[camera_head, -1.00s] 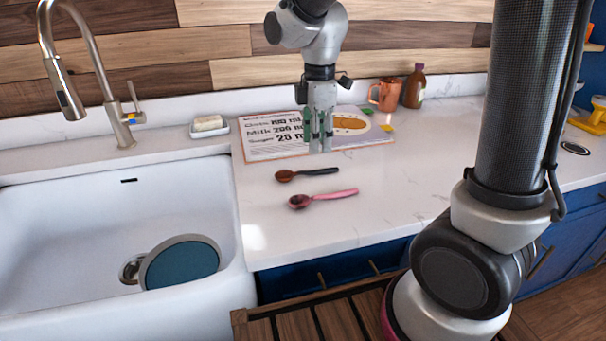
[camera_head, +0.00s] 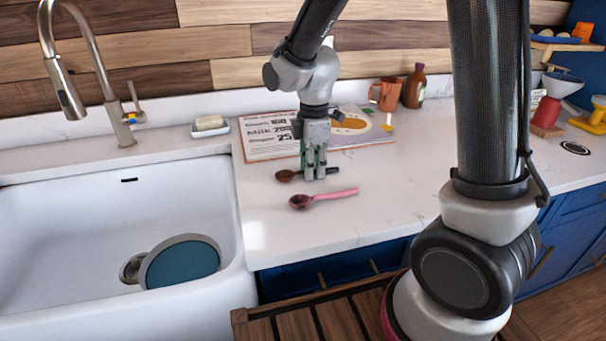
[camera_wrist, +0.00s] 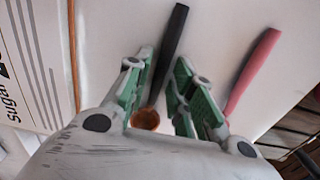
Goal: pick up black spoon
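The black spoon lies on the white counter; its brown bowl (camera_head: 285,176) and dark handle (camera_head: 328,171) show on either side of my gripper in the head view. My gripper (camera_head: 314,176) points down over the spoon's middle. In the wrist view the fingers (camera_wrist: 163,85) are open, with the black handle (camera_wrist: 172,50) running between them and the brown bowl (camera_wrist: 146,118) low between the fingers. Whether the fingertips touch the counter, I cannot tell.
A pink spoon (camera_head: 325,198) lies close in front, and beside the right finger in the wrist view (camera_wrist: 252,72). A recipe board (camera_head: 262,140) lies behind. A white sink (camera_head: 90,215) is at left. A copper mug (camera_head: 386,95) and brown bottle (camera_head: 414,86) stand at the back.

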